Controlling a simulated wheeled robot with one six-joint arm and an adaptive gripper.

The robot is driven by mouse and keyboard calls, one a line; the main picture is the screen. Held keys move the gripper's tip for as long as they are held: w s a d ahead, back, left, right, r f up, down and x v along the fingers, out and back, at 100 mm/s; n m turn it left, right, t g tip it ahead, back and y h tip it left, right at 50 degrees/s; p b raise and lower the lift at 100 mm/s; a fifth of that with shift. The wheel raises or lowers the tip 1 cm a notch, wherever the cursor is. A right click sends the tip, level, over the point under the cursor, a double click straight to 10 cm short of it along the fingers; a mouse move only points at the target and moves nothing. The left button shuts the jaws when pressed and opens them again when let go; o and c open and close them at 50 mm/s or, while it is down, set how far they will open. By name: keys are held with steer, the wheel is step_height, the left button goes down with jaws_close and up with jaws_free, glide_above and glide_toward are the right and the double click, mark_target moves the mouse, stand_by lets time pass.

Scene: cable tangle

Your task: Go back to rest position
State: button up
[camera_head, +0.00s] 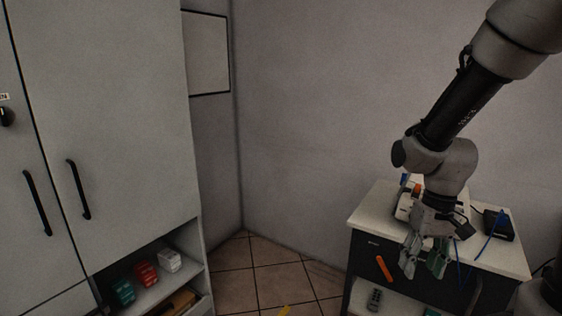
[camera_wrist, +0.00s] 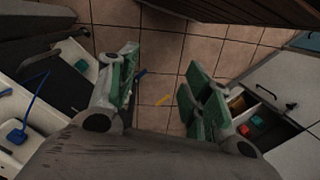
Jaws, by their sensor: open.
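My gripper (camera_head: 425,258) hangs from my arm at the right of the head view, pointing down, in front of the front edge of a white-topped side table (camera_head: 365,217). Its green-padded fingers are spread apart with nothing between them. In the wrist view my gripper (camera_wrist: 165,92) is also open, with tiled floor showing between the fingers. A blue cable (camera_head: 487,245) lies on the table top at the right, by a black box (camera_head: 499,225). The wrist view shows a blue cable (camera_wrist: 36,98) and a blue plug (camera_wrist: 17,137) at the left.
A tall grey cabinet (camera_head: 110,110) stands at the left, its open lower shelf holding red, green and white items. An orange object (camera_head: 384,267) shows on the table's dark front. A yellow object (camera_head: 285,311) lies on the tiled floor (camera_head: 270,275), which is mostly clear between cabinet and table.

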steer(key=s+d+r+t, duration=0.2)
steer(key=s+r, duration=0.2)
steer(key=r, duration=0.4)
steer(key=s+d+r+t, duration=0.3)
steer(key=r, duration=0.5)
steer(key=shift+s+d+r+t+h, duration=0.3)
steer(key=shift+s+h, duration=0.1)
